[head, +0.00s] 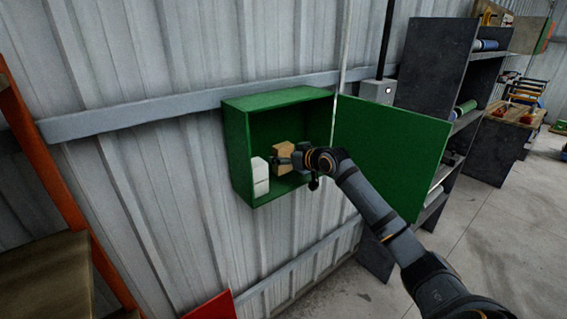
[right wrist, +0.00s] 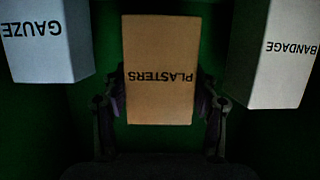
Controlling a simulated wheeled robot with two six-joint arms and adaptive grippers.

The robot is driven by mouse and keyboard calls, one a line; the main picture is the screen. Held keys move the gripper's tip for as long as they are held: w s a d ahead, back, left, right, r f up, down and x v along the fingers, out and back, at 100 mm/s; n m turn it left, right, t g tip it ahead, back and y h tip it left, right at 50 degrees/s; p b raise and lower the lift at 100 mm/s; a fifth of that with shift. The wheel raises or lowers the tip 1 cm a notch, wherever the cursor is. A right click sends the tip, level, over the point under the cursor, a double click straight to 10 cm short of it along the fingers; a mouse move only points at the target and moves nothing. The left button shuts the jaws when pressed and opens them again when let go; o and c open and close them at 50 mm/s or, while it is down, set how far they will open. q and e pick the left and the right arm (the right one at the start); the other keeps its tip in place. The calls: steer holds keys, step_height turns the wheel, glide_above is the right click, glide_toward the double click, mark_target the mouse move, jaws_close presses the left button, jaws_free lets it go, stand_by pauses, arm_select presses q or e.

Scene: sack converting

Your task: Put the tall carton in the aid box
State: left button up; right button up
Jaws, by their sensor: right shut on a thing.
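The aid box (head: 239,150) is a green wall-mounted cabinet, its door (head: 390,150) swung open to the right. A brown carton (head: 284,155) marked PLASTERS, which also shows in the right wrist view (right wrist: 158,50), is inside the box, upright. My right gripper (head: 294,158) reaches in from the right and is shut on this carton, with one finger on each side of it in the right wrist view. Whether the carton's base touches the box floor is hidden. My left gripper is not in view.
White cartons marked GAUZE (right wrist: 45,40) and BANDAGE (right wrist: 275,55) flank the brown one, with gaps. White packaging (head: 260,176) shows at the box's left front. The open door stands close beside my right arm. A dark shelf unit (head: 430,75) stands to the right.

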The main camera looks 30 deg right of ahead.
mark_target(286, 166)
step_height(286, 166, down, 2)
steer(key=shift+a+f+p, duration=0.1)
steer(key=shift+f+p, duration=0.1)
steer(key=shift+p, duration=0.7)
steer(key=shift+f, duration=0.35)
steer(key=shift+f, duration=0.1)
steer(key=o, duration=1.2)
steer(key=shift+f, duration=0.1)
steer(key=shift+o, duration=0.2)
